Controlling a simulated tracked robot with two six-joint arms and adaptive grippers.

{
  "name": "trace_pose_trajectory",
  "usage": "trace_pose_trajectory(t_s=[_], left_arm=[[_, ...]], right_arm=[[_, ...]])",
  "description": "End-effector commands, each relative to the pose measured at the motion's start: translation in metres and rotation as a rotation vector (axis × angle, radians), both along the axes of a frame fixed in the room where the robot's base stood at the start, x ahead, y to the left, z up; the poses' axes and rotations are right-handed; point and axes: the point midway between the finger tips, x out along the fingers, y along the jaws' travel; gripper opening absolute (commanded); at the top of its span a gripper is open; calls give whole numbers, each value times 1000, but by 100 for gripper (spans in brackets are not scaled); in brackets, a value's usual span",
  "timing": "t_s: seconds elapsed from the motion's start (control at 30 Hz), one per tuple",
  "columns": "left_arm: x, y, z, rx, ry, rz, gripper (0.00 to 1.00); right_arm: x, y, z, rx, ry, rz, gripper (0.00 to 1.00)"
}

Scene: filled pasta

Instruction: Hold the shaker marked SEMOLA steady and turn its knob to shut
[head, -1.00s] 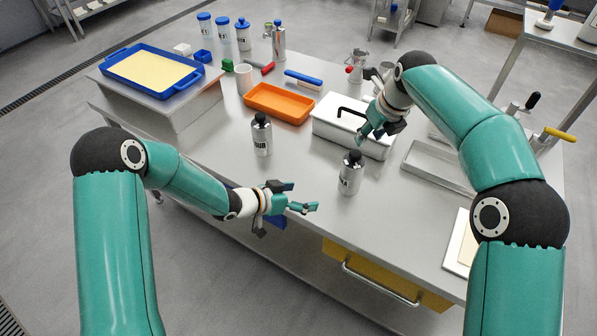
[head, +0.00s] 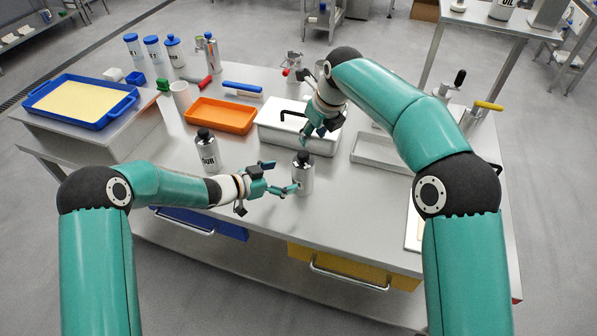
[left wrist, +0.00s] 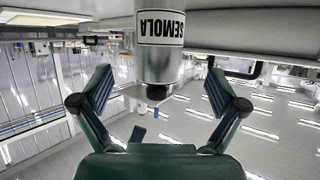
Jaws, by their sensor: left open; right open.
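The shaker marked SEMOLA (left wrist: 160,45) hangs upside down in the left wrist view, with its label readable and its dark knob end (left wrist: 158,92) lower in the picture. In the head view this metal shaker (head: 304,180) stands upright on the table with its black top up. My left gripper (head: 283,179) is open at the shaker's left side. In the wrist view its two fingers (left wrist: 160,92) stand apart on either side of the shaker, with gaps visible. My right gripper (head: 308,133) is open above and behind the shaker's top, apart from it.
A second black-topped shaker (head: 209,155) stands to the left, behind my left forearm. A white lidded box (head: 272,130) is behind the SEMOLA shaker, and an orange tray (head: 220,117) lies left of it. A metal tray (head: 378,152) is at right. The table front is clear.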

Motion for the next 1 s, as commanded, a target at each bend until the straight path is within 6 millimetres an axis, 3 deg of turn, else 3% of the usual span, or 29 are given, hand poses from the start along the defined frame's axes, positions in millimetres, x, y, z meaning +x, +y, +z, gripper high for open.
trace_pose_trajectory(t_s=[0.33,0.83,0.87,1.0], left_arm=[[33,-45,-24,-1,0,-1,97],[43,-56,-29,0,0,2,97],[43,-56,-29,0,0,2,95],[43,-56,-29,-1,-1,3,72]], right_arm=[[0,1,0,0,0,1,42],[0,1,0,0,0,2,42],[0,1,0,0,0,2,42],[0,1,0,0,0,2,42]])
